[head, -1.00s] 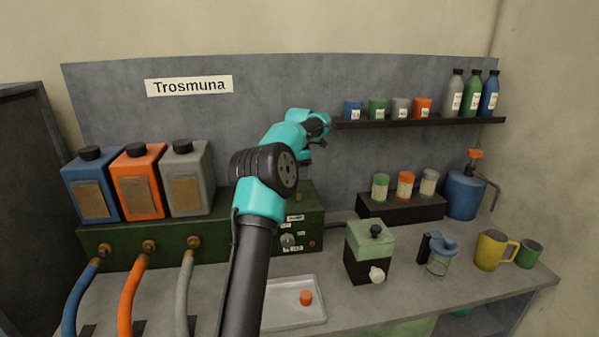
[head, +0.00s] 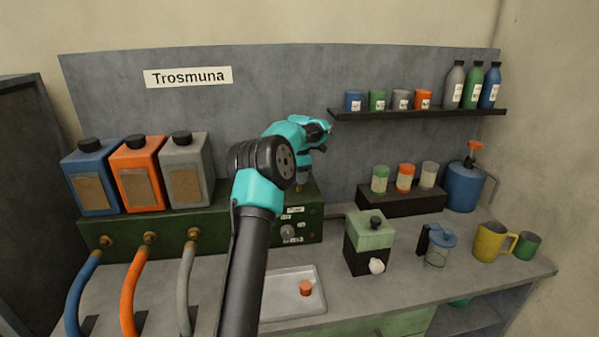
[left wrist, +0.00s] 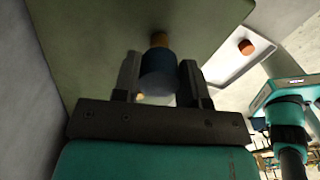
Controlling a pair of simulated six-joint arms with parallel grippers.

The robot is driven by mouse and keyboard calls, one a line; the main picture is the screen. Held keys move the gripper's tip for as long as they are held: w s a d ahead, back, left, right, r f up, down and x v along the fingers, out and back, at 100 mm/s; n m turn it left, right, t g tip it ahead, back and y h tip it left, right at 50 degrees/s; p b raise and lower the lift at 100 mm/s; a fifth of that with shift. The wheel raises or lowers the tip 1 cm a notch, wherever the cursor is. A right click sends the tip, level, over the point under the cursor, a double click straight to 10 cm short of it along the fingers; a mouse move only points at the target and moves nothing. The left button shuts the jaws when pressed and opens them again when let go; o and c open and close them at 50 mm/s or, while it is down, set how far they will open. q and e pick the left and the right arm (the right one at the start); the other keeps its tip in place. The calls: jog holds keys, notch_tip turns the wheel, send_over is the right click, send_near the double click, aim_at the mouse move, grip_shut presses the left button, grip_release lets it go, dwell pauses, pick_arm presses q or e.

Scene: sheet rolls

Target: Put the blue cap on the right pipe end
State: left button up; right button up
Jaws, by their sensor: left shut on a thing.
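My left gripper (left wrist: 160,77) is shut on the blue cap (left wrist: 158,69) in the left wrist view, with one dark finger on each side. I cannot tell whether cap and pipe end touch or are seated. In the head view my left arm reaches to the right part of the green box (head: 312,232); its wrist hides the fingers and most of the cap. My right gripper is not in view.
A metal tray (head: 277,308) holding an orange cap (head: 306,288) lies in front of the box. Blue, orange and grey canisters (head: 186,168) stand on the box's left. A dark shelf (head: 420,114) hangs at the right. A green-and-black container (head: 368,245) stands on the bench.

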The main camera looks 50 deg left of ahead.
aim_at(300, 186)
pick_arm(q)
jog(key=shift+f, duration=1.75)
jog(key=o, duration=1)
jog(key=shift+r, duration=0.1)
notch_tip(300, 186, up, 17)
jog(key=shift+r, duration=0.15)
dwell(0.5)
